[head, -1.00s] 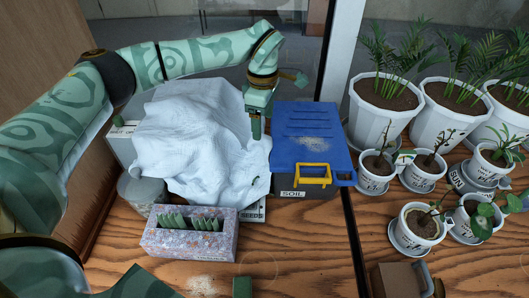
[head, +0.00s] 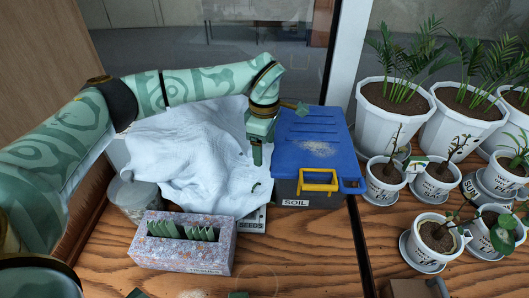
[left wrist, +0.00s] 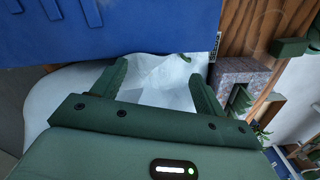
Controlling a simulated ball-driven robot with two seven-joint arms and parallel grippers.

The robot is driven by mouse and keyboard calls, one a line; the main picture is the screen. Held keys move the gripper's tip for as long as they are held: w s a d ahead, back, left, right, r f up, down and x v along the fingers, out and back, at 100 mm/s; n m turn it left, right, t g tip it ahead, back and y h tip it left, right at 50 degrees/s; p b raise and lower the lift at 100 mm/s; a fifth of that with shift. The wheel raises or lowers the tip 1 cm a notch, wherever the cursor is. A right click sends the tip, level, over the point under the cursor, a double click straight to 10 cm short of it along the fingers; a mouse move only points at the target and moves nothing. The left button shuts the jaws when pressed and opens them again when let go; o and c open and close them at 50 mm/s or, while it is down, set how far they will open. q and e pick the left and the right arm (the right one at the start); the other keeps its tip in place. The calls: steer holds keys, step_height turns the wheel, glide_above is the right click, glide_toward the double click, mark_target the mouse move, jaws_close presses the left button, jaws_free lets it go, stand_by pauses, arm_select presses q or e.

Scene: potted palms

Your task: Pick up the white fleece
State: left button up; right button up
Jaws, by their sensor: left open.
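The white fleece (head: 188,150) lies rumpled in a broad heap, left of the blue-lidded soil box. My left gripper (head: 257,155) is open at the fleece's right edge, beside the box, its fingers pointing down. In the left wrist view the fleece (left wrist: 160,82) shows between the two spread fingers. I cannot tell whether the fingers touch it. Dark green pieces at the bottom edge of the head view may be my right gripper (head: 238,295); its jaws are not clear.
The soil box (head: 320,150) with a yellow latch stands close on the right. Potted palms (head: 395,110) and small pots (head: 385,180) stand further right.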

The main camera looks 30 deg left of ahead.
arm_select(q)
steer(key=shift+f, duration=0.15)
steer(key=shift+c, duration=0.2)
arm_select(e)
steer(key=shift+f, duration=0.1)
arm_select(q)
jaws_close()
step_height(320, 180, up, 12)
steer(key=p, duration=0.9)
steer(key=shift+p, duration=0.4)
arm_select(e)
step_height(320, 180, up, 10)
steer(key=w, duration=0.2)
steer(key=shift+w+f+t, duration=0.15)
steer(key=shift+w+t, duration=0.25)
